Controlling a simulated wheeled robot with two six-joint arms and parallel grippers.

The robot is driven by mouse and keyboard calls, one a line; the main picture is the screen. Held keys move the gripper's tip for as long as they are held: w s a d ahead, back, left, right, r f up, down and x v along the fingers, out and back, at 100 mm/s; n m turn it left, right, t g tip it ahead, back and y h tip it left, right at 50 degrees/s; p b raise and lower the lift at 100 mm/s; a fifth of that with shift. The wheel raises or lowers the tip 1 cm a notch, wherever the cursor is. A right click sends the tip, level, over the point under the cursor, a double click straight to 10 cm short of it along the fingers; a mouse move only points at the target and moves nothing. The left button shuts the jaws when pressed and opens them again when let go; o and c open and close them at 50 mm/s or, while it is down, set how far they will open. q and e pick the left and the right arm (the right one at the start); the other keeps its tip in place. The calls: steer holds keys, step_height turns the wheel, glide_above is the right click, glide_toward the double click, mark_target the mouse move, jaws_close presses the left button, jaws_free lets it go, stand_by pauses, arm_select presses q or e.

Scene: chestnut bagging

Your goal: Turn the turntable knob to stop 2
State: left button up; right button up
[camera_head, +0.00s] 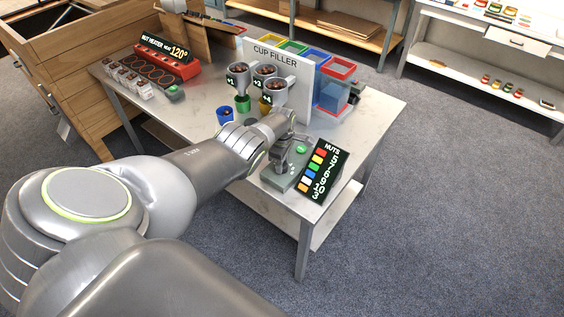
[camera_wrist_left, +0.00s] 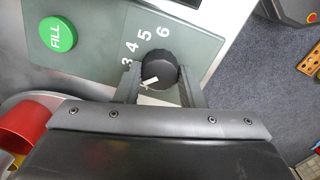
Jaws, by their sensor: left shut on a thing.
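The black knob (camera_wrist_left: 159,68) sits on a grey-green control panel (camera_wrist_left: 190,45) in the left wrist view. My left gripper (camera_wrist_left: 160,88) is shut on it, with one finger on each side. The knob's white pointer mark faces down and left, past the printed 3. Numbers 3 to 6 show around its upper side; the stop at the pointer is hidden by a finger. A green FILL button (camera_wrist_left: 57,34) is at the upper left. In the head view my left gripper (camera_head: 290,150) is over the panel, where the knob is hidden. My right gripper is not in view.
The NUTS sign (camera_head: 319,170) stands at the panel's right on the table (camera_head: 375,115). The cup filler (camera_head: 300,68), with its funnels, is behind. A blue cup (camera_head: 225,116) stands left of the arm. The nut heater (camera_head: 165,60) is at the far left.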

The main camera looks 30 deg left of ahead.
arm_select(q)
steer(key=o, duration=1)
steer(key=shift+r, duration=0.1)
step_height(320, 180, up, 7)
steer(key=p, duration=0.5)
steer(key=shift+f, duration=0.2)
steer(key=shift+r+p, duration=0.9)
steer(key=shift+r, duration=4.45)
